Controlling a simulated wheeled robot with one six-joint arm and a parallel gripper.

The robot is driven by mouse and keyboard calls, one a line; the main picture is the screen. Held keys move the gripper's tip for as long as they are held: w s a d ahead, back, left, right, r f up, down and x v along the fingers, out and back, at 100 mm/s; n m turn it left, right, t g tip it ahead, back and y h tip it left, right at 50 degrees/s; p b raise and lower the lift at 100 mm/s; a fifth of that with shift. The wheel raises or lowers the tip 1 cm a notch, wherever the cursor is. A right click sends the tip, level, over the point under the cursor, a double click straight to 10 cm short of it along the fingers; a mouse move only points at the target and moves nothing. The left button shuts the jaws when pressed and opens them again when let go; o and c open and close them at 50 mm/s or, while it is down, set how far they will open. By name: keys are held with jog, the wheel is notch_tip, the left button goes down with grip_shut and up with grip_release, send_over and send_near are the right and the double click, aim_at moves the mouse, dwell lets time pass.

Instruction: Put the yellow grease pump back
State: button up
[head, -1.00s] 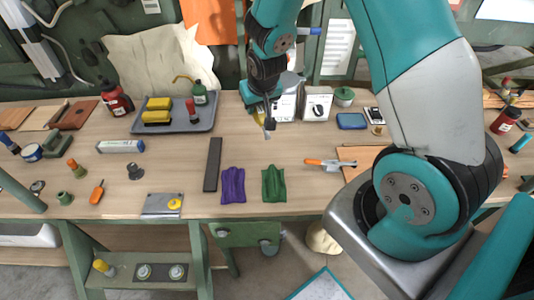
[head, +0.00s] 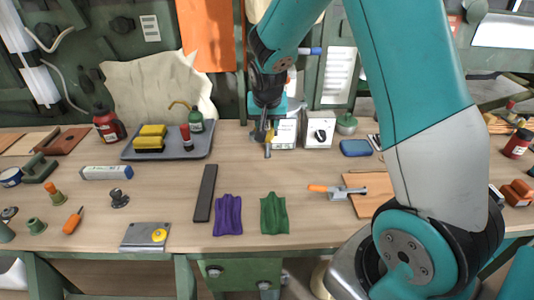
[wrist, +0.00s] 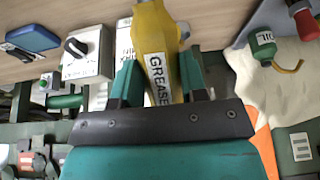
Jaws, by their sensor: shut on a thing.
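The yellow grease pump (wrist: 153,38) is between the fingers of my gripper (wrist: 157,72) in the wrist view, with a "GREASE" label facing the camera. My gripper is shut on its body. In the head view my gripper (head: 264,136) hangs over the back of the workbench, left of the white box with a black knob.
Close right of my gripper stand the knob box (head: 319,133) and a white labelled box (head: 285,132). A grey tray (head: 168,156) with yellow sponges, a red-capped bottle and a green oil can (head: 196,122) lies left. The bench (head: 155,190) between tray and dark bar (head: 205,193) is clear.

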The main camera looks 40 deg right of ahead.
notch_tip(320, 180, down, 10)
dwell(0.4)
jog(key=shift+f+b, duration=0.15)
jog(key=shift+b, duration=0.15)
jog(key=o, duration=0.9)
